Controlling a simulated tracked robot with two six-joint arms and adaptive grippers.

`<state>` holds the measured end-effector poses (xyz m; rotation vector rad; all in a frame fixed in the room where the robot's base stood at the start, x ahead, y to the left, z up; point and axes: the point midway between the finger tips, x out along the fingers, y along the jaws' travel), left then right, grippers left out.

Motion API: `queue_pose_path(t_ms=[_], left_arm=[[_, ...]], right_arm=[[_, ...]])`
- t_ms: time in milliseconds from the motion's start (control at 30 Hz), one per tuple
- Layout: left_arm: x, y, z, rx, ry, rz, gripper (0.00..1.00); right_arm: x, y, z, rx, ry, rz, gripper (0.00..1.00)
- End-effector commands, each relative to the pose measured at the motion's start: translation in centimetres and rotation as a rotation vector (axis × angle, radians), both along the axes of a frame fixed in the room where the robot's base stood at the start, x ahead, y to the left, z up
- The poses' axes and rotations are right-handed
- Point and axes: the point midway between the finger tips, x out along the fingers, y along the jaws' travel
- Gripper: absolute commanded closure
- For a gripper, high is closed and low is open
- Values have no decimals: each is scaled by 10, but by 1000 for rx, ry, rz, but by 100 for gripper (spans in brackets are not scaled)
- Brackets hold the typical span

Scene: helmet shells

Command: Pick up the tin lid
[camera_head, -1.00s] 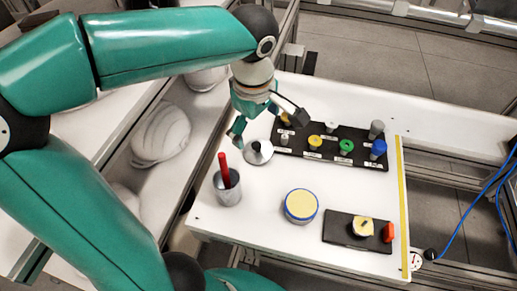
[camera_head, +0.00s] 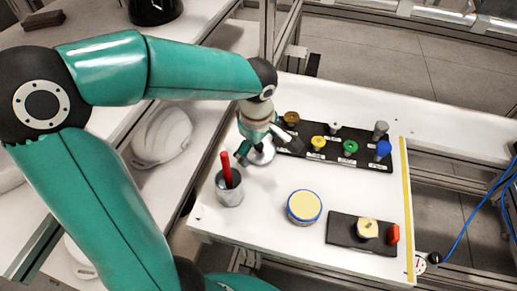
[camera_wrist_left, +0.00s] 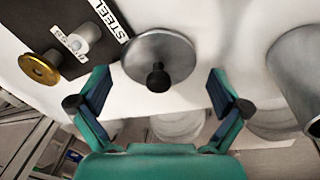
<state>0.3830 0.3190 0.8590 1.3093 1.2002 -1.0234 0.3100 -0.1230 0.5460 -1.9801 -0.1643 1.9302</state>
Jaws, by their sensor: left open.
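The tin lid (camera_head: 263,157) is a grey metal disc lying on the white table behind the metal tin. In the left wrist view, the lid (camera_wrist_left: 180,55) shows its black knob pointing up toward my gripper. My left gripper (camera_head: 264,147) is open and empty, low over the lid, and partly hides it in the head view. In the left wrist view, its two fingers (camera_wrist_left: 160,80) stand apart to the left and right of the lid's knob. I cannot tell whether they touch the lid. My right gripper is not in view.
A metal tin (camera_head: 230,193) holding a red-handled tool stands close in front of the lid. A black rack (camera_head: 370,160) with coloured knobs lies behind and right. A yellow-topped round container (camera_head: 304,207) and a black block (camera_head: 345,232) are nearer the front.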

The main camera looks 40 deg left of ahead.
Motion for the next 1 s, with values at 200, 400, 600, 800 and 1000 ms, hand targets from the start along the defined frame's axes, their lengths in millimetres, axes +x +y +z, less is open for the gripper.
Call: queue_pose_path(t_ms=[200,400,600,800,1000], left_arm=[[0,0,0,0,0,-1,18],[0,-1,0,0,0,-1,52],[-1,-1,-1,-1,5,-2,81],[-2,-2,-3,-2,10,-3,96],[-2,-2,-4,-3,12,-3,99]], right_arm=[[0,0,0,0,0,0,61],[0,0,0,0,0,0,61],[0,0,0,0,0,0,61],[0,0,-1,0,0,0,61],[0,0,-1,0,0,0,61]])
